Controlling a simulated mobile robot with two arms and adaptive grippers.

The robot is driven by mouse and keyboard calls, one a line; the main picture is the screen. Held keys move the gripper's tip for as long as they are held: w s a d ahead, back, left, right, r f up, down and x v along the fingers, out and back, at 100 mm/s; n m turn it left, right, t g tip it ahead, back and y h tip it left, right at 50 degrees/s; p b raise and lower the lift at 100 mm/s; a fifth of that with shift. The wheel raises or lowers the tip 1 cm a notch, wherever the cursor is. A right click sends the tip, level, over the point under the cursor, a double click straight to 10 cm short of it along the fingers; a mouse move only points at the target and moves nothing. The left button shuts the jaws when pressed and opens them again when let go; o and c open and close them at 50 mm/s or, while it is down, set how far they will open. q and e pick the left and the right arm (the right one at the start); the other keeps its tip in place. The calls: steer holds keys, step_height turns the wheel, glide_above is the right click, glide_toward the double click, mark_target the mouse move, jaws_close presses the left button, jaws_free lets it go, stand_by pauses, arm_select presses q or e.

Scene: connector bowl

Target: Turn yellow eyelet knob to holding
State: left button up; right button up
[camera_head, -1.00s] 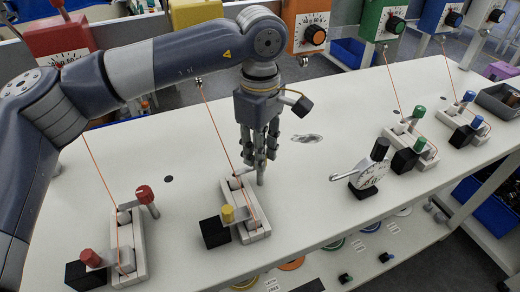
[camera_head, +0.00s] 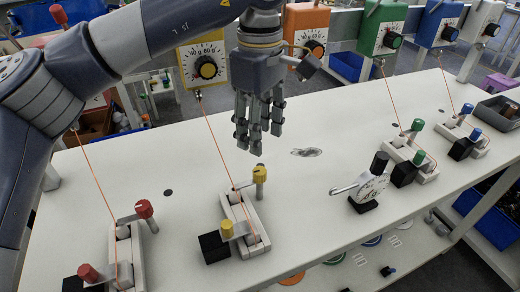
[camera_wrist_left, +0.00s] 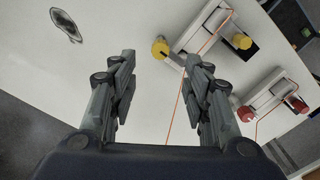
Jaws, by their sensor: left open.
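The yellow fixture (camera_head: 245,222) is a pale block on the white table with an orange cord along it. A yellow knob on a grey arm (camera_head: 259,174) stands at its far end. A second yellow knob (camera_head: 226,229) is at its near end, beside a black block. My left gripper (camera_head: 256,147) hangs above and behind the far knob, apart from it, open and empty. In the left wrist view, the far knob (camera_wrist_left: 160,48) shows beyond the fingertips (camera_wrist_left: 160,62), and the near knob (camera_wrist_left: 241,41) is further right. My right gripper is not in view.
A red-knobbed fixture (camera_head: 124,255) stands to the left. Taut orange cords run up to the gauge boxes, including the yellow one (camera_head: 203,66).

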arm_select(q)
steer(key=shift+r, duration=1.45)
